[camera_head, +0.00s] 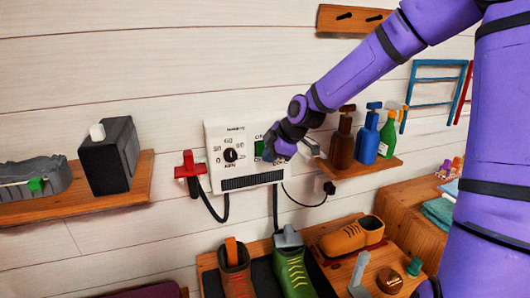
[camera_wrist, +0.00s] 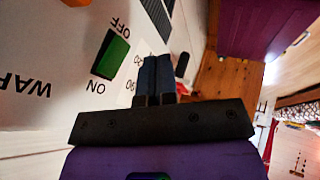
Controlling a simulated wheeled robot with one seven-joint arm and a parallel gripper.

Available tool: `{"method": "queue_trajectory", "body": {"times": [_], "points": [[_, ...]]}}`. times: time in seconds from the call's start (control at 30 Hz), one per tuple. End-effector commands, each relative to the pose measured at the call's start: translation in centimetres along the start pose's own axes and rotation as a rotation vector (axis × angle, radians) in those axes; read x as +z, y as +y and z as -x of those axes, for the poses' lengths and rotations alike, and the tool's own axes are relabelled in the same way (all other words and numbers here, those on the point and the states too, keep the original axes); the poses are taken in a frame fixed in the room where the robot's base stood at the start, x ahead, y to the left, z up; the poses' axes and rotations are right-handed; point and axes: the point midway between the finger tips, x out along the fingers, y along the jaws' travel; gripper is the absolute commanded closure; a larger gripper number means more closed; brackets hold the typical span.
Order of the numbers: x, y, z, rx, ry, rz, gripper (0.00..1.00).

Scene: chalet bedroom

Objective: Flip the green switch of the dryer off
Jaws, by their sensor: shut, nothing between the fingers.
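The dryer is a white wall box (camera_head: 232,178) with a black dial and a dark grille along its bottom. Its green switch (camera_head: 258,148) is partly covered by my gripper (camera_head: 270,154) in the head view. In the wrist view the green switch (camera_wrist: 110,54) shows fully, between the printed words OFF and ON. I cannot tell which way it is tilted. My gripper's dark fingers (camera_wrist: 157,60) are shut and empty, close to the panel. They are beside the switch, on its right in the wrist view, with a visible gap.
A shelf (camera_head: 365,168) with brown, blue and green bottles is right of the dryer, near my arm. A red fixture (camera_head: 188,172) and a shelf with a black box (camera_head: 108,157) are on the left. Shoes (camera_head: 293,272) stand below. Black cords hang under the dryer.

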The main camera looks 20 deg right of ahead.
Motion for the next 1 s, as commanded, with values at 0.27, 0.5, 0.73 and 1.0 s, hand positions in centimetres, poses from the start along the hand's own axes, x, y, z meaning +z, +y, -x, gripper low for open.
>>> {"method": "queue_trajectory", "body": {"times": [0.27,0.5,0.73,1.0], "points": [[0.1,2.1,-1.9,-0.001,0.001,0.0,1.0],[0.2,3.2,-2.6,0.0,0.0,0.0,1.0],[0.2,3.4,-2.6,0.0,0.0,-0.001,1.0],[0.3,3.7,-3.1,-0.001,0.0,-0.001,1.0]]}}
